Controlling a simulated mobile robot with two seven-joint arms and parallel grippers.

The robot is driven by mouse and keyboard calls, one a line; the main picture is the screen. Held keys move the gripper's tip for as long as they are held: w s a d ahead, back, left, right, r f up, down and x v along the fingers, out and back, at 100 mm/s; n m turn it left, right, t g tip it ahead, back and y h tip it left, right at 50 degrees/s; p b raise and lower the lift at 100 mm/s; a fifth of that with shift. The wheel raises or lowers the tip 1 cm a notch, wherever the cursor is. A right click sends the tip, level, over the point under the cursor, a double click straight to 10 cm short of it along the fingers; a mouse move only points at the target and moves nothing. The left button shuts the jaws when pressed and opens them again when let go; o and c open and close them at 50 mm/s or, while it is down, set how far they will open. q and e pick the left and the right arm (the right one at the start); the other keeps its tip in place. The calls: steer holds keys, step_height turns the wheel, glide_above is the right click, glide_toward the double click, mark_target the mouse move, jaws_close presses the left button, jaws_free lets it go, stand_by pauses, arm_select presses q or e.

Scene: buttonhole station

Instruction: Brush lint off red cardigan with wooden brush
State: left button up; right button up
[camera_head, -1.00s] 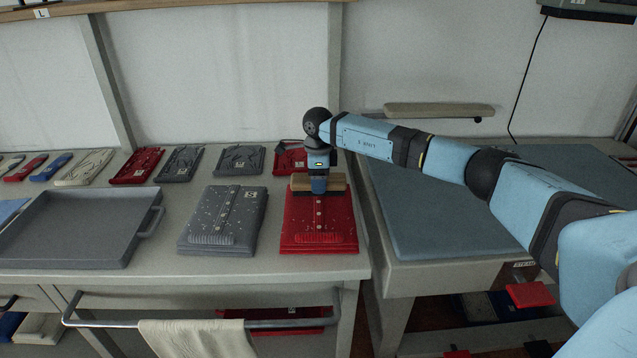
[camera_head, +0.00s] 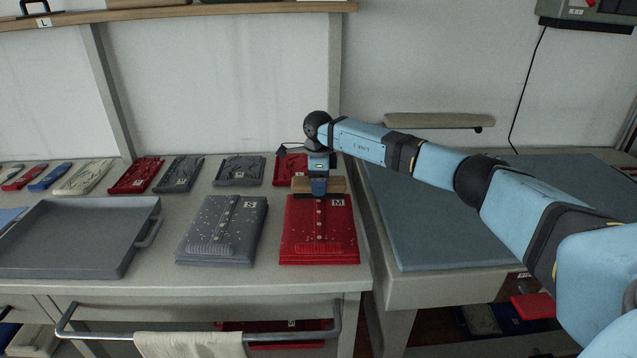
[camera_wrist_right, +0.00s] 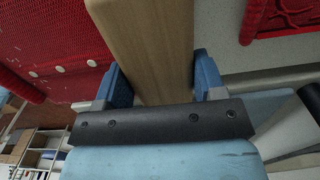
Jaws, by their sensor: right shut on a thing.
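The red cardigan (camera_head: 319,235) lies folded on the counter, marked M, with pale specks and a row of buttons on it. The wooden brush (camera_head: 333,185) is at the cardigan's far edge; its wooden back also fills the top of the right wrist view (camera_wrist_right: 150,45). My right gripper (camera_head: 319,187) is shut on the brush, pointing down. Whether the bristles touch the cloth is hidden. In the right wrist view the cardigan (camera_wrist_right: 50,50) shows left of the brush. My left gripper is not in view.
A grey speckled cardigan (camera_head: 222,230) marked S lies to the left. A grey tray (camera_head: 65,264) is further left. Folded garments (camera_head: 240,170) line the back of the counter. A blue-grey pad (camera_head: 450,222) covers the table to the right.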

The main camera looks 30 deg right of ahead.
arm_select(q)
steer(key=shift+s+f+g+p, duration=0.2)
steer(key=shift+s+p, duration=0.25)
steer(key=shift+p, duration=0.55)
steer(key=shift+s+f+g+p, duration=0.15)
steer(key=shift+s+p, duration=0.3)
steer(key=shift+p, duration=0.55)
arm_select(e)
steer(key=shift+r, duration=2.85)
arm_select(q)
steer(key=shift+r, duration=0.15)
arm_select(e)
step_height(320, 180, up, 6)
steer(key=p, duration=0.6)
arm_select(q)
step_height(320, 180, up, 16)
steer(key=p, duration=0.9)
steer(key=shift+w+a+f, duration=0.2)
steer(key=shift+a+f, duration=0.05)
arm_select(e)
steer(key=s+a+r+n, duration=0.2)
steer(key=s+a+n, duration=0.9)
steer(key=s+n, duration=0.1)
steer(key=s+a+r+n, duration=0.2)
steer(key=s+a+n, duration=0.9)
steer(key=s+n, duration=0.1)
steer(key=shift+s+r+n, duration=0.3)
steer(key=shift+s+n, duration=0.1)
steer(key=shift+s, duration=0.2)
